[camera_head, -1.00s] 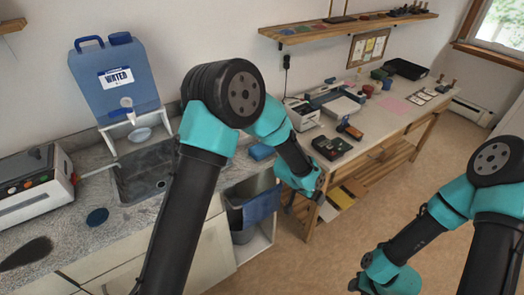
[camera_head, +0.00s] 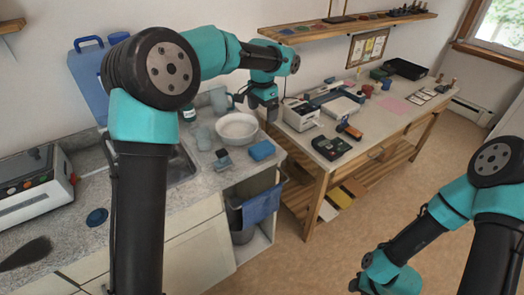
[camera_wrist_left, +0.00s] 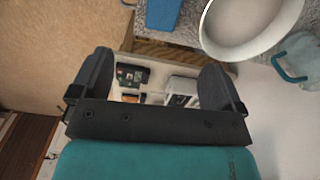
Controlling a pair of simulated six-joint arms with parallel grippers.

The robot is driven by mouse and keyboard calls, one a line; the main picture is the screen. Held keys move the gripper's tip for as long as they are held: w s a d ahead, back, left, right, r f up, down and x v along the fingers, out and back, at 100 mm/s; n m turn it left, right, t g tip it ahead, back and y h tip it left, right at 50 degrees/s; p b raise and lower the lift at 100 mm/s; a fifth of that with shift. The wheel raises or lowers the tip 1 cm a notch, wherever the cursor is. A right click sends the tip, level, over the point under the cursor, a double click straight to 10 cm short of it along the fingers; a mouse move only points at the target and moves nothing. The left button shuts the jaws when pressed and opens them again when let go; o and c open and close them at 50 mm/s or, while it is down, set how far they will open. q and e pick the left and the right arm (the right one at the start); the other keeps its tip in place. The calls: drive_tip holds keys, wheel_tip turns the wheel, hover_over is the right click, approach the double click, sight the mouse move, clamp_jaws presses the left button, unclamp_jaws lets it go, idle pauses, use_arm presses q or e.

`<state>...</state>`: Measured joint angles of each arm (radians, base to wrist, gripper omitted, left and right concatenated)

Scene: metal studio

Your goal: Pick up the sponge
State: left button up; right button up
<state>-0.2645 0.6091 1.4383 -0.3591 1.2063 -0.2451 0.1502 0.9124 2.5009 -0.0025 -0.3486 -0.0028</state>
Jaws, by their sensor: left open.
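The blue sponge (camera_head: 262,150) lies on the grey counter near its right end, just right of and in front of a white bowl (camera_head: 237,129). A blue block that looks like the sponge (camera_wrist_left: 162,14) shows at the top edge of the left wrist view. My left gripper (camera_head: 263,112) is in the air above and behind the sponge, near the bowl's right side. In the left wrist view my left gripper (camera_wrist_left: 155,78) has its two fingers wide apart with nothing between them. My right arm shows at the lower right, its gripper out of frame.
A small grey-blue item (camera_head: 222,159) lies left of the sponge. Mugs (camera_head: 204,139) and a bottle stand behind, near the sink. A blue cloth (camera_head: 261,205) hangs on a bin below the counter. The wooden workbench (camera_head: 385,130) stands to the right.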

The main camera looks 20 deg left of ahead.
use_arm(q)
drive_tip(key=shift+a, duration=0.1)
approach(261, 147)
drive_tip(key=f, duration=0.5)
drive_tip(key=shift+s+d, duration=0.2)
drive_tip(key=shift+d, duration=0.05)
drive_tip(key=shift+f, duration=0.1)
idle(0.3)
drive_tip(key=shift+w+a+f, duration=0.1)
drive_tip(key=shift+a+f, duration=0.05)
drive_tip(key=shift+f, duration=1.15)
drive_tip(key=shift+w+a+f, duration=0.1)
drive_tip(key=shift+f, duration=1.2)
